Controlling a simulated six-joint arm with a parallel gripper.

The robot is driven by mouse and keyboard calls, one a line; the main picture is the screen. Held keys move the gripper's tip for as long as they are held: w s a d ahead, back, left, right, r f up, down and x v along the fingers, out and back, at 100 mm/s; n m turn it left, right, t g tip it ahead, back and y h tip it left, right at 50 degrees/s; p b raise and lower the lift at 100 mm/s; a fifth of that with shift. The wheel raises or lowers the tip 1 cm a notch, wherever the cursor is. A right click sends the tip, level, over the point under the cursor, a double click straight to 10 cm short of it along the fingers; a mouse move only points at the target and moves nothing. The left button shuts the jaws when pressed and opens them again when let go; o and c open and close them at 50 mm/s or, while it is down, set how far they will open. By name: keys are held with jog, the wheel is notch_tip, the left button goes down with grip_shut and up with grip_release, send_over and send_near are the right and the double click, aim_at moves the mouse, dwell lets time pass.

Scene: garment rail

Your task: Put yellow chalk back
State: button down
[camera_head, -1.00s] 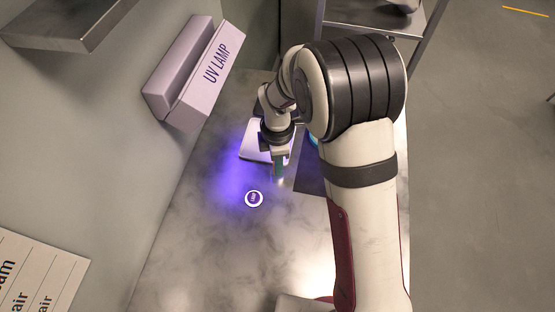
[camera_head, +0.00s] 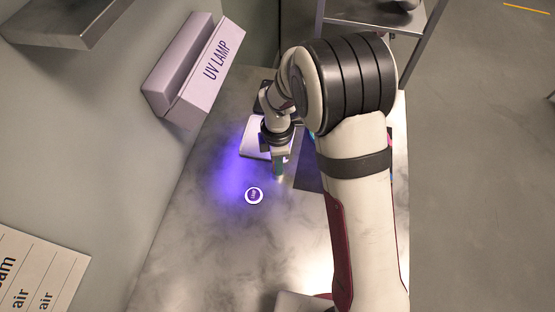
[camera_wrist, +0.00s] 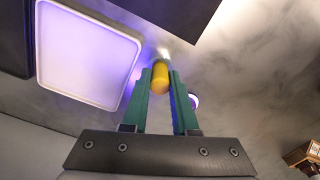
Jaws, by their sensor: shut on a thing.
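The yellow chalk (camera_wrist: 160,78) is a short rounded yellow piece with a pale tip, seen in the wrist view between the two green fingers. My gripper (camera_wrist: 161,82) is shut on it and holds it near the fingertips. In the head view my gripper (camera_head: 279,172) points down over the grey worktop, to the right of the purple light; a pale tip shows under the fingers there. Where the chalk's own place is, I cannot tell.
A white tray-like pad (camera_wrist: 87,52) lies beside a dark mat (camera_head: 309,177). A round labelled white disc (camera_head: 254,196) lies on the worktop (camera_head: 215,240). The UV lamp (camera_head: 195,70) hangs at the left. The front worktop is mostly clear.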

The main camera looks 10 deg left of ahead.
jog(key=shift+f, duration=0.15)
jog(key=shift+c, duration=1.4)
grip_release()
jog(key=shift+r, duration=3.8)
